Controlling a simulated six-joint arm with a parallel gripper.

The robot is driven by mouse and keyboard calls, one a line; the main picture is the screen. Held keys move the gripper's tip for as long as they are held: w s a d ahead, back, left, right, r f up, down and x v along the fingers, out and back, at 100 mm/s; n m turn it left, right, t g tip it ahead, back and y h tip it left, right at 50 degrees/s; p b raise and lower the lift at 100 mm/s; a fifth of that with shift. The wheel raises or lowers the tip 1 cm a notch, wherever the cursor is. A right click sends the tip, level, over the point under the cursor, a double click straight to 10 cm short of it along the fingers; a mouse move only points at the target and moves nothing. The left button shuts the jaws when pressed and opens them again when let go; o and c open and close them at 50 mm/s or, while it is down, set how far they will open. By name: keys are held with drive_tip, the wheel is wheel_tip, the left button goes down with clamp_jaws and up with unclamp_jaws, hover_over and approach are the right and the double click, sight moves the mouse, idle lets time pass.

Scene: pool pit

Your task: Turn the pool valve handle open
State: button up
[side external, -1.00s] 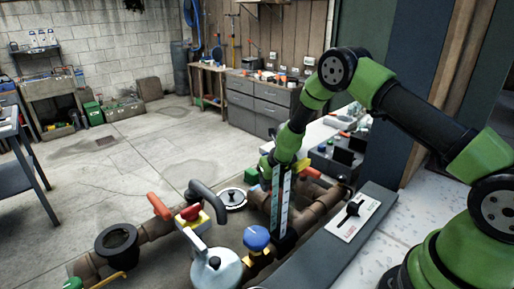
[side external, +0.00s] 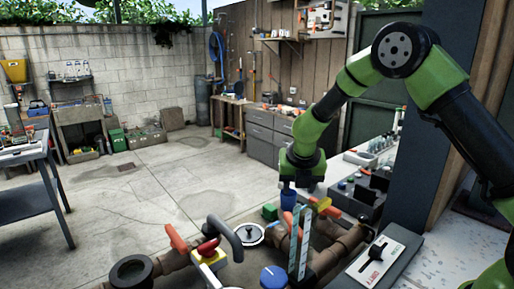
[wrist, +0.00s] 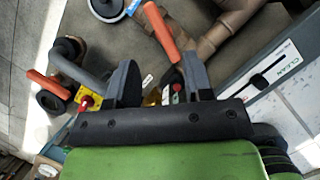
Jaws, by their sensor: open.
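Two orange handles sit on the brown pipework. One (side external: 176,240) is at the left in the side view and also shows at the left of the wrist view (wrist: 48,85). The other (wrist: 160,32) lies ahead of the fingertips in the wrist view. A black lever (side external: 375,253) on a white labelled plate is at the right; it also shows in the wrist view (wrist: 265,76). I cannot tell which is the task's handle. My gripper (wrist: 160,78) is open, its two dark fingers apart, nothing visibly held. In the side view its fingers are hard to make out.
Clear upright meters (side external: 301,240) stand close to my gripper. A red knob (side external: 208,246) on a yellow box, a grey curved pipe (side external: 226,238) and a blue knob (side external: 273,278) crowd the pipes. The concrete floor (side external: 140,205) beyond is clear.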

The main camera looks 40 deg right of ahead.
drive_tip(key=w+a+r+n+t+y, duration=0.1)
drive_tip(key=w+r+n+t+y, duration=0.1)
drive_tip(key=w+n, duration=0.4)
drive_tip(key=w+a+r+n+t+y, duration=0.1)
drive_tip(key=w+r+n+t, duration=0.3)
drive_tip(key=n, duration=0.8)
drive_tip(key=shift+w+a+t+y, duration=0.4)
drive_tip(key=shift+w+a, duration=0.05)
drive_tip(key=shift+w, duration=0.4)
drive_tip(key=shift+r, duration=0.1)
